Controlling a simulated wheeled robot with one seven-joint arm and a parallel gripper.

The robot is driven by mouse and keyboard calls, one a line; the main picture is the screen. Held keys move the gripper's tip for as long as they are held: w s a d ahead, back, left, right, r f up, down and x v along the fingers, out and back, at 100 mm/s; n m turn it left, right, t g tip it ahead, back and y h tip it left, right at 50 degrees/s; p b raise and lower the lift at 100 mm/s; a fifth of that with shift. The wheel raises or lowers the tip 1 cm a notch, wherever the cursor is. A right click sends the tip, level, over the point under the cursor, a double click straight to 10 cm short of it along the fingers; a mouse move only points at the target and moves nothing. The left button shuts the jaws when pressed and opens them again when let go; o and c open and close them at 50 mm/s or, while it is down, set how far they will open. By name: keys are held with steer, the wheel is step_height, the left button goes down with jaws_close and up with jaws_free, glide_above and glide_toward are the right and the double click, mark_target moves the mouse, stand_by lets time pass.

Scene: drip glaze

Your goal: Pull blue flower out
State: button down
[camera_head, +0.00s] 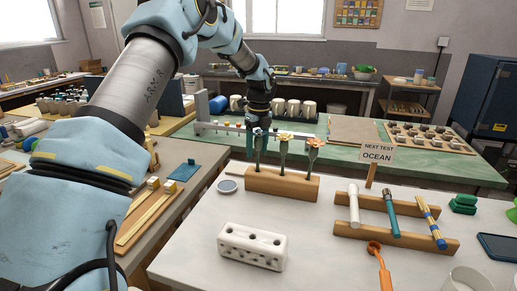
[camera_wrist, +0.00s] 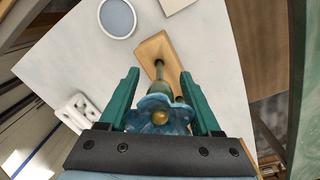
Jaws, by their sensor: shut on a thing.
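The blue flower (camera_wrist: 150,108) has a glossy blue bloom with a yellow-brown centre and a greenish stem. In the wrist view it sits between the two green fingers of my gripper (camera_wrist: 160,74), which is shut on it. In the head view my gripper (camera_head: 259,133) is above the left end of the wooden block (camera_head: 283,185) and largely hides the bloom. The flower's stem runs down to the block; I cannot tell how deep it sits.
A white block with holes (camera_head: 252,246) stands in front, and a round grey-blue dish (camera_head: 227,186) lies left. A wooden rack (camera_head: 396,244) holds several rods at right, behind an orange tool (camera_head: 380,262). A sign (camera_head: 377,154) reads "NEXT TEST OCEAN".

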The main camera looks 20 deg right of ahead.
mark_target(257, 131)
steer(key=shift+r+p, duration=0.9)
steer(key=shift+r, duration=0.2)
stand_by(0.7)
steer(key=shift+w+d+r+p, duration=0.1)
steer(key=shift+w+r+p, duration=0.05)
steer(key=shift+r+p, duration=1.4)
steer(key=shift+r, duration=1.1)
steer(key=shift+d, duration=0.1)
